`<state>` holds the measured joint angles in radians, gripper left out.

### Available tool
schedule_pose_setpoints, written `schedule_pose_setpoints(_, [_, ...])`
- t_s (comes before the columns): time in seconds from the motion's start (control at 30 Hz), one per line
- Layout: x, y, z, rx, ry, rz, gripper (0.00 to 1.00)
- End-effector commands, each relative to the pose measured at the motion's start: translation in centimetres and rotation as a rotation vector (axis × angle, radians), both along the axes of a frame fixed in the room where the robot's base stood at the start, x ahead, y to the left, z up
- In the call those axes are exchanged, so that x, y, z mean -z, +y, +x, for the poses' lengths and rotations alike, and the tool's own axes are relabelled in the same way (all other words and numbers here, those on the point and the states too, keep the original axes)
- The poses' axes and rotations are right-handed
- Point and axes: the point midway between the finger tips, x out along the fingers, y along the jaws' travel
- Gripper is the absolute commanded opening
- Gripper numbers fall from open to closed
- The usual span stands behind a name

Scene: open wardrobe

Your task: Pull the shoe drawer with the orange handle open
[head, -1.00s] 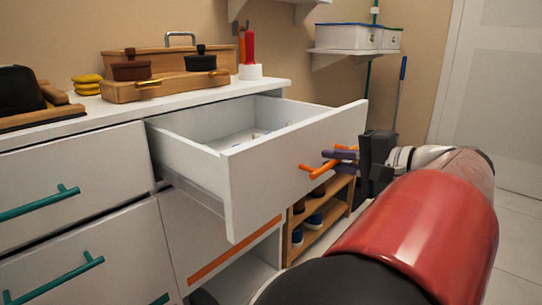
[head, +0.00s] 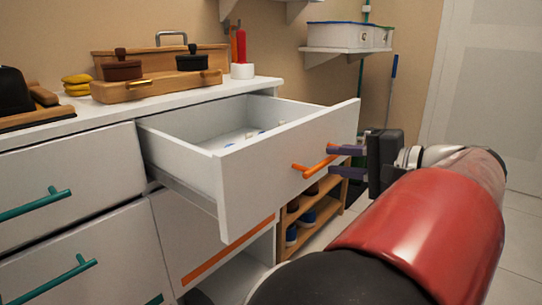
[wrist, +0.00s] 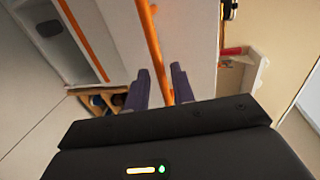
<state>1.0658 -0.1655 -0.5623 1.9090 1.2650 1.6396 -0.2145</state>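The white shoe drawer (head: 262,175) is pulled well out of the cabinet. Its orange bar handle (head: 313,168) is on the front face. My gripper (head: 332,161) is just right of the handle. Its two purple fingers are apart, one above the other, with their tips close to the handle. In the wrist view, the orange handle (wrist: 155,50) runs down between the spread fingertips of my gripper (wrist: 160,80), with gaps on both sides. I cannot tell whether a tip touches it. Small pale items lie inside the drawer.
Drawers with teal handles (head: 43,200) are at the left. A lower front with an orange strip (head: 228,250) is below the open drawer. A wooden shoe rack (head: 318,215) stands behind my gripper. Boxes and a red candle-like item (head: 241,46) are on the cabinet top. Floor is clear at right.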

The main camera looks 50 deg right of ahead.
Motion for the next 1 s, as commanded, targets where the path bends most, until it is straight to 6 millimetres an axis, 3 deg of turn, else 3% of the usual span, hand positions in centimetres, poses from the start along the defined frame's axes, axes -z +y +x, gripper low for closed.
schedule_pose_setpoints(0.2, [-0.8,-0.4,-3.6,0.002,0.001,0.000,0.25])
schedule_pose_setpoints(0.33, [-1.0,-0.4,-4.8,0.000,0.001,0.000,0.25])
schedule_pose_setpoints(1.0, [-1.0,-0.3,-5.0,-0.006,0.001,0.001,0.25])
